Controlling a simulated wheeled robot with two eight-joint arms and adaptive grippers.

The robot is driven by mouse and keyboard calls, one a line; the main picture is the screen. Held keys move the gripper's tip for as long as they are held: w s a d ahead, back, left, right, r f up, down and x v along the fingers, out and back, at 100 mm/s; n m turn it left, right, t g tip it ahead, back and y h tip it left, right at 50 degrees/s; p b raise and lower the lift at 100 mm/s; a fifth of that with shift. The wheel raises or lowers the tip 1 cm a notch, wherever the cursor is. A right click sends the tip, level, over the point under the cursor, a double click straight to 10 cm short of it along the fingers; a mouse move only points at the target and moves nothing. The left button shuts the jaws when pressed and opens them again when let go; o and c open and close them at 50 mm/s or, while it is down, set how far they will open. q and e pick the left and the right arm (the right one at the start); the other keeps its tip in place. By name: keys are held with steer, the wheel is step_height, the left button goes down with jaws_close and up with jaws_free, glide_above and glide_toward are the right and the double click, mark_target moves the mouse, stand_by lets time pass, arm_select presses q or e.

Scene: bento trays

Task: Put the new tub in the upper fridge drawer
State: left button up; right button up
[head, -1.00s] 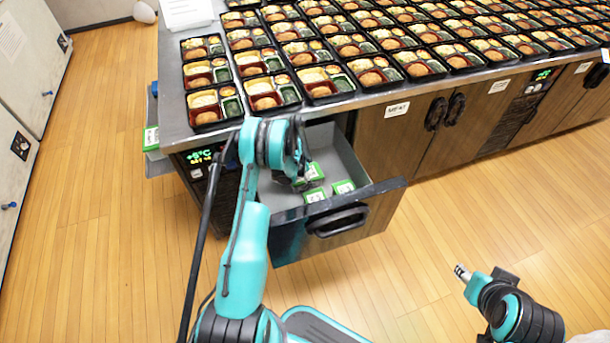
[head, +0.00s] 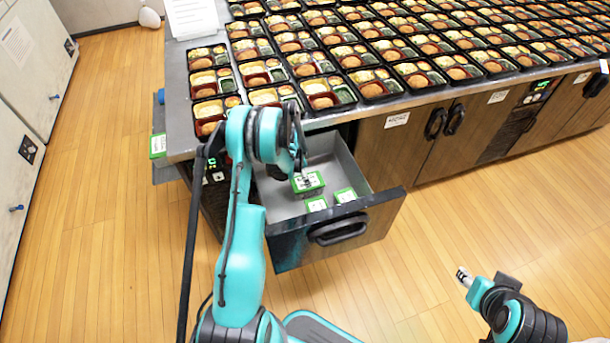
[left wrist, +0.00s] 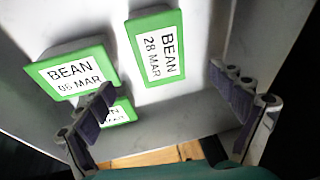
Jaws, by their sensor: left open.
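The fridge drawer (head: 345,158) is pulled out under the counter. Three green-rimmed tubs with white labels lie in it: one at the back (head: 307,182), one at front left (head: 316,204) and one at front right (head: 345,195). The left wrist view shows a tub reading BEAN 28 MAR (left wrist: 158,46), one reading BEAN 06 MAR (left wrist: 72,72), and a third (left wrist: 118,112) partly hidden by a finger. My left gripper (left wrist: 168,98) is open and empty above them, inside the drawer. My right gripper (head: 463,275) is over the floor at right; its jaws are too small to judge.
Another green-labelled tub (head: 158,146) sits on a grey ledge at the counter's left end. Rows of bento trays (head: 330,92) cover the steel counter (head: 180,100). The drawer front with its black handle (head: 338,229) juts out. The floor at right is clear.

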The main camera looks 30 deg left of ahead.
arm_select(q)
steer(key=s+d+r+n+t, duration=0.1)
steer(key=s+d+r, duration=0.25)
steer(key=r, duration=0.55)
steer(key=s+d+r+n, duration=0.1)
steer(key=s+d+r, duration=0.1)
steer(key=d+r, duration=0.45)
steer(key=s+d+r+n+t, duration=0.1)
steer(key=s+d+r+n, duration=0.15)
steer(key=r, duration=0.75)
steer(key=s+d+r+n+t, duration=0.1)
steer(key=s+d, duration=0.3)
steer(key=s, duration=0.5)
steer(key=s+d+r+n+t, duration=0.1)
steer(key=s+d+r, duration=0.3)
steer(key=s, duration=0.5)
steer(key=shift+d+r+n, duration=0.3)
steer(key=shift+d+n, duration=0.25)
steer(key=shift+d, duration=0.15)
steer(key=shift+c, duration=0.3)
